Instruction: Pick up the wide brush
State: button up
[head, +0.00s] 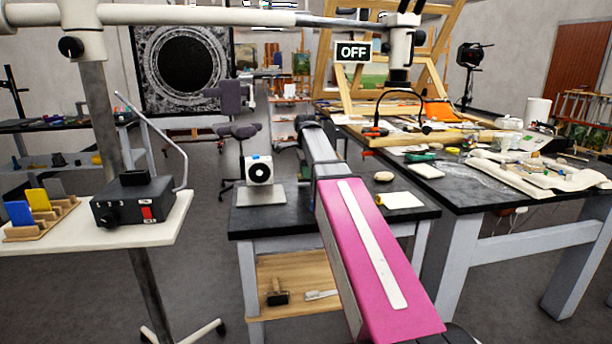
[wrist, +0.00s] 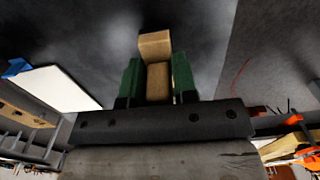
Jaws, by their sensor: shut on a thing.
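My gripper (wrist: 158,78) shows in the wrist view with two green finger pads. They are shut on a tan, wood-coloured piece (wrist: 155,45) that sticks out past the fingertips. It is seen nearly end-on, so I cannot tell for sure whether it is the wide brush. In the head view my pink and grey arm reaches over the dark-topped bench, and my gripper is hidden behind it. A dark-headed tool with a short handle (head: 277,297) lies on the bench's lower wooden shelf, beside a white-headed brush (head: 320,295).
A cluttered worktable stands at right. A white stand with a black control box (head: 133,202) is at left.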

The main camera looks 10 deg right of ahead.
notch_tip(320, 180, up, 3)
jog(key=shift+f, duration=0.1)
jog(key=s+a+r, duration=0.7)
jog(key=a, duration=0.2)
jog(key=shift+a, duration=0.2)
jog(key=shift+o, duration=1.3)
jog(key=shift+c, duration=0.8)
